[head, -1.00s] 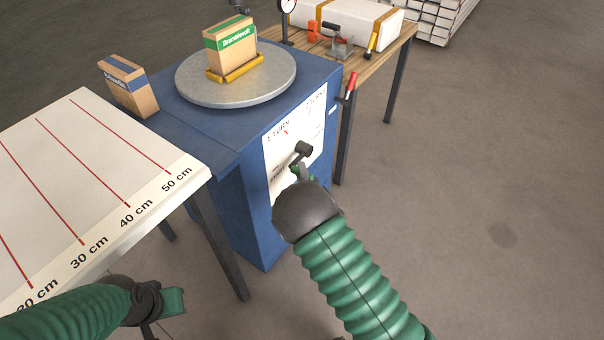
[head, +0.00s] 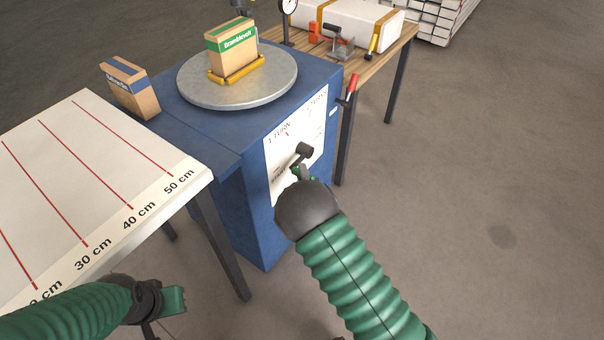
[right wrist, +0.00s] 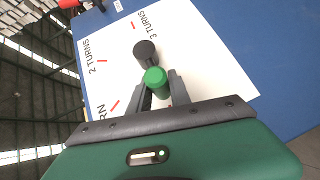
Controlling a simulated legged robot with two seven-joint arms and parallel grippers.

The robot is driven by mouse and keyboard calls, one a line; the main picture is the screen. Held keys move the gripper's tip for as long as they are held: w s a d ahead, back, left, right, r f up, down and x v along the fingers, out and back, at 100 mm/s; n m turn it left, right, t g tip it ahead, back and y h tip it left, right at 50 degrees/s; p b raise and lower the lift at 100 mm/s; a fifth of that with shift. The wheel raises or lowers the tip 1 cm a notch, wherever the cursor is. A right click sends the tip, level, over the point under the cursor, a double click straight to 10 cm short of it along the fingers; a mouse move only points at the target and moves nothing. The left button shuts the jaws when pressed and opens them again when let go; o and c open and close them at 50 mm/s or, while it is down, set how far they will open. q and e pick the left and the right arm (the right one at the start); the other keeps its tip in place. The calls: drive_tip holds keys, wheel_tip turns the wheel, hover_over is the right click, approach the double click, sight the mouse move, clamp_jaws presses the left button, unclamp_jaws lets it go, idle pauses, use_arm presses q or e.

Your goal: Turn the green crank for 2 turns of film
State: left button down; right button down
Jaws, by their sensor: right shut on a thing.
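The green crank knob (right wrist: 155,80) sits between the fingers of my right gripper (right wrist: 158,88), which is shut on it. The crank's black hub (right wrist: 145,52) is just beyond the knob, and it also shows in the head view (head: 304,150). In the head view my right gripper (head: 301,175) is at the crank, and my own wrist hides part of it. The white dial panel (right wrist: 190,60) carries red marks and the words 2 TURNS and 3 TURNS. My left gripper (head: 172,300) hangs low at the left, away from the crank; its fingers do not show clearly.
A box labelled Bramblevolt (head: 232,58) stands on a yellow base on the grey turntable (head: 205,92), atop the blue machine (head: 240,185). Another box (head: 130,90) is beside it. A ruled white table (head: 100,150) is at left, a wooden bench (head: 362,66) at right.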

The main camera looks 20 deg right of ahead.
drive_tip(key=shift+s+d, duration=0.1)
drive_tip(key=shift+d, duration=0.15)
